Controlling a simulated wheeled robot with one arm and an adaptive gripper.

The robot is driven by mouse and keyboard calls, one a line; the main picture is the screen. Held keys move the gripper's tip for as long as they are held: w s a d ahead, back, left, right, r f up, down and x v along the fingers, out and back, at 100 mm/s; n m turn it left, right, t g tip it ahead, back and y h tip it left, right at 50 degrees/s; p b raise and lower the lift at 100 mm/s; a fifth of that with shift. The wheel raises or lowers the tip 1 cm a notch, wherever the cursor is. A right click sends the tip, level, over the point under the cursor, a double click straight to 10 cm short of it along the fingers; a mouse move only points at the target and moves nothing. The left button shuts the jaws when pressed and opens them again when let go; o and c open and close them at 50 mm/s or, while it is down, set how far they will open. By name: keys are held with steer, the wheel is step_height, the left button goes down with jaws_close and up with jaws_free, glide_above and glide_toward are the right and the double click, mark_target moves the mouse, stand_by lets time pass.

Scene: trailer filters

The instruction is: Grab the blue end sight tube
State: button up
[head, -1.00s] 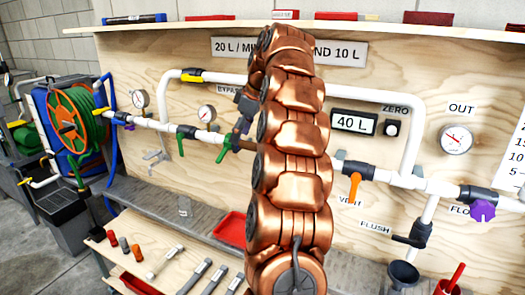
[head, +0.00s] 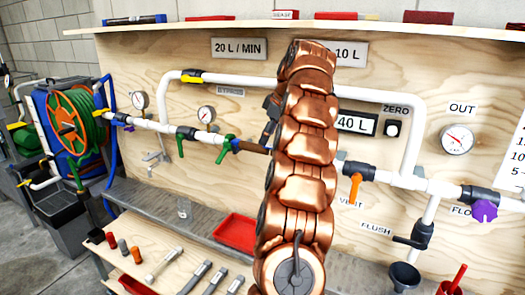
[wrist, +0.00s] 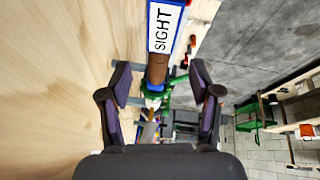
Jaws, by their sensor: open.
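A brown tube (head: 252,147) sits in the white pipe line on the board, right of a green-handled valve; my arm hides its right part. In the wrist view a brown tube (wrist: 157,68) runs between my fingers' sides, with a small blue band (wrist: 155,87) at its lower end. A blue-edged SIGHT label (wrist: 165,28) lies above it in that picture. My gripper (wrist: 160,80) is open, its fingers apart on either side of the tube; I cannot tell whether they touch it. In the head view only a dark part of it (head: 270,107) shows behind my arm.
The green valve (head: 222,146) and white pipe (head: 150,121) lie left of the tube. The plywood board (wrist: 50,80) is close on the wrist view's left. A bench with a red tray (head: 236,232) and several tools stands below.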

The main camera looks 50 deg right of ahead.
mark_target(262, 149)
steer(key=shift+p+x, duration=0.7)
steer(key=shift+x, duration=1.95)
steer(key=shift+s+f, duration=0.1)
steer(key=shift+s, duration=0.1)
jaws_close()
